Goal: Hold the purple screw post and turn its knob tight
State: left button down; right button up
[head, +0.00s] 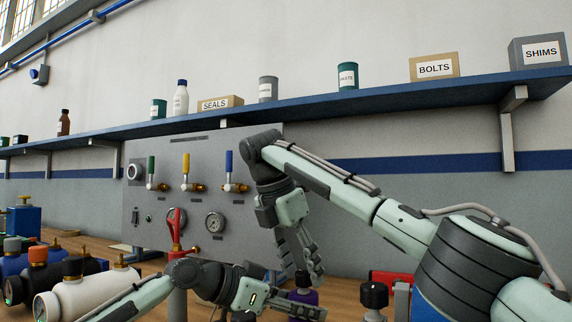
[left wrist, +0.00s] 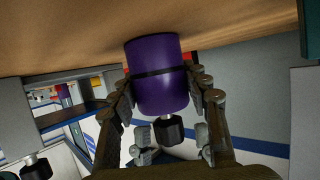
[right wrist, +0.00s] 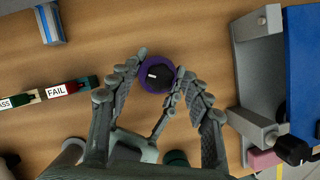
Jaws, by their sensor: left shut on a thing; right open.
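The purple screw post (head: 304,297) stands on the wooden bench, with its black knob (head: 303,279) on top. In the left wrist view the purple post (left wrist: 158,85) appears upside down, with a dark band around it and its black knob (left wrist: 169,130) below. My left gripper (head: 312,312) is shut on the post's body, one finger on each side. My right gripper (right wrist: 160,76) is open above the post, pointing down. In the right wrist view the knob (right wrist: 158,75) lies between its fingertips, with the purple rim around it. I cannot tell whether any fingertip touches the knob.
A grey panel (head: 140,205) with valves and a gauge stands behind. PASS and FAIL markers (right wrist: 50,91) lie left of the post in the right wrist view. A grey bracket (right wrist: 255,85) and blue block (right wrist: 302,70) stand to its right.

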jog(key=n, duration=0.2)
jog(key=n+t+y, duration=0.1)
jog(key=n, duration=0.1)
jog(key=n+y, duration=0.1)
jog(key=n, duration=0.1)
jog(key=shift+d, duration=0.3)
jog(key=v, duration=1.2)
jog(key=w+a+r+n+t+y, duration=0.1)
jog(key=w+r+t, duration=0.6)
jog(key=r, duration=0.3)
jog(key=w+a+r+n+t+y, duration=0.1)
jog(key=w+a+r+n+t, duration=0.1)
jog(key=w+r+t, duration=0.4)
jog(key=shift+w+r+t+y, duration=0.4)
jog(key=shift+w+r, duration=0.2)
jog(key=shift+r, duration=2.1)
jog(key=shift+d, duration=0.1)
